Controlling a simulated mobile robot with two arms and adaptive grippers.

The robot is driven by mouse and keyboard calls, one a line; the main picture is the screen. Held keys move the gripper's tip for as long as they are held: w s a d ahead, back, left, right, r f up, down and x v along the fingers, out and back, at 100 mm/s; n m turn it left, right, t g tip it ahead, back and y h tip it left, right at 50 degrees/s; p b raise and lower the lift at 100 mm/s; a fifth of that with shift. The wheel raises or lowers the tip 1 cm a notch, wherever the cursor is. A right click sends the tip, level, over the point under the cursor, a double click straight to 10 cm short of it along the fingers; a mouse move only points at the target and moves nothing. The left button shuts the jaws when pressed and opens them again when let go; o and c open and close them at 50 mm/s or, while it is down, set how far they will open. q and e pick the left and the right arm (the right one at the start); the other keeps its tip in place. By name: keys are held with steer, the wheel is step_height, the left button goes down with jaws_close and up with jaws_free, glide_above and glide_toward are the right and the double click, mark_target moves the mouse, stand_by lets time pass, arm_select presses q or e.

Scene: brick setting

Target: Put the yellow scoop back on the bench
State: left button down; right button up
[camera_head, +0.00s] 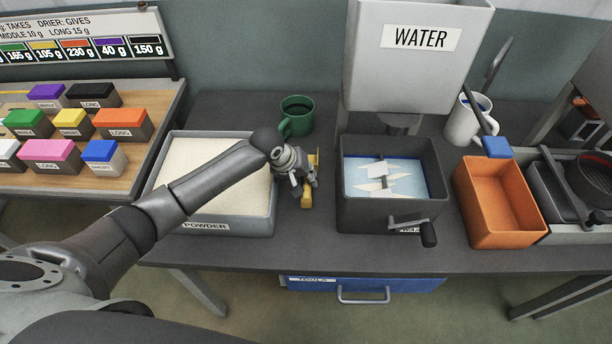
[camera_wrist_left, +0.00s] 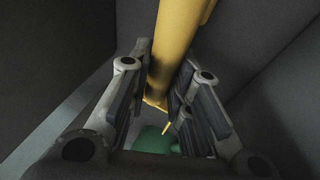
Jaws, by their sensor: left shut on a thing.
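The yellow scoop (camera_head: 307,197) shows in small parts beside my left gripper (camera_head: 303,180), over the dark bench (camera_head: 305,235) between the powder bin and the mixing bin. In the left wrist view the scoop's yellow handle (camera_wrist_left: 177,48) runs between the two fingers of my left gripper (camera_wrist_left: 160,98), which is shut on it. The gripper hides much of the scoop in the head view. I cannot tell whether the scoop touches the bench. My right gripper is not in view.
A powder bin (camera_head: 262,222) is left of the gripper, and a dark mixing bin (camera_head: 365,213) with a crank (camera_head: 427,233) is right. A green mug (camera_head: 296,116) stands behind. An orange bin (camera_head: 496,212) is farther right. The bench front between the bins is clear.

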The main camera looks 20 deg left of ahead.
arm_select(q)
steer(key=shift+f, duration=0.1)
steer(key=c, duration=1.3)
jaws_free()
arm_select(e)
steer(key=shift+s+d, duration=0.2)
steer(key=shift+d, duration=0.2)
arm_select(q)
steer(key=v, duration=1.2)
steer(key=shift+b, duration=0.35)
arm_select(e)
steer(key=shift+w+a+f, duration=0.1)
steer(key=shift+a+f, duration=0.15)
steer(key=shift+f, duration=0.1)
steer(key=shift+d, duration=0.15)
arm_select(q)
steer(key=shift+s, duration=0.1)
